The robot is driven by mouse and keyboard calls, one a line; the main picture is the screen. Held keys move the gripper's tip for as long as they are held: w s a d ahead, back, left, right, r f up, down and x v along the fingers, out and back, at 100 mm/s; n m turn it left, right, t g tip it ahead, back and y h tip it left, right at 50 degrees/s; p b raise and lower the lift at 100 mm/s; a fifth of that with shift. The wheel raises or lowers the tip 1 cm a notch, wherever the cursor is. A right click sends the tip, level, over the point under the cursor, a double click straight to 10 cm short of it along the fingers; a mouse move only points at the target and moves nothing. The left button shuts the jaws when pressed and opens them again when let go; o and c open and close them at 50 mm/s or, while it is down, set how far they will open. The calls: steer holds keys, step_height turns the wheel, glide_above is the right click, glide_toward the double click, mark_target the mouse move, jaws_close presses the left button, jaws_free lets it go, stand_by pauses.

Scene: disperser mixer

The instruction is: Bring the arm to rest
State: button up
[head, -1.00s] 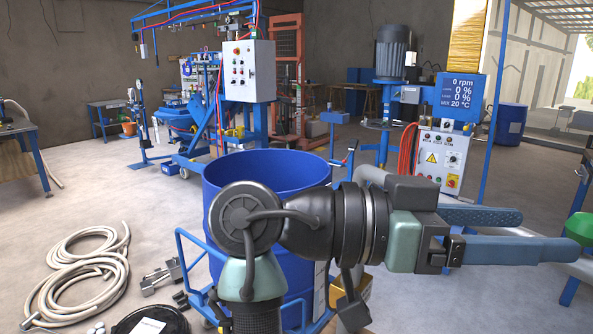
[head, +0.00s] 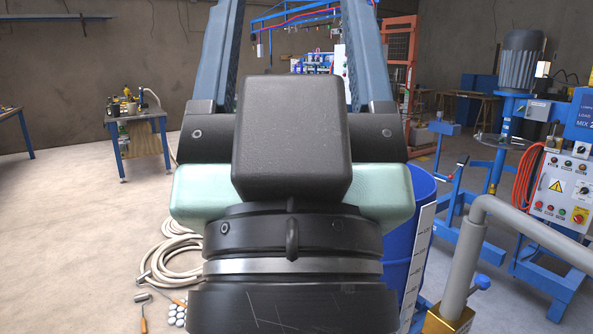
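My gripper (head: 290,30) is large and close in the middle of the head view. Its two long blue-grey fingers stand wide apart and point up the picture, away from me. Their tips run out of the top edge. Nothing shows between the fingers in the part I can see. The black and pale green wrist of my arm fills the lower middle and hides what lies behind it.
A blue drum (head: 424,200) stands partly hidden just right of my wrist. A grey bent pipe (head: 478,235) rises at the lower right, before the control box (head: 562,190). Coiled hose (head: 168,255) lies left on the floor.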

step_height(320, 180, up, 13)
steer(key=p, duration=1)
steer(key=shift+p, duration=0.35)
steer(key=shift+w, duration=0.1)
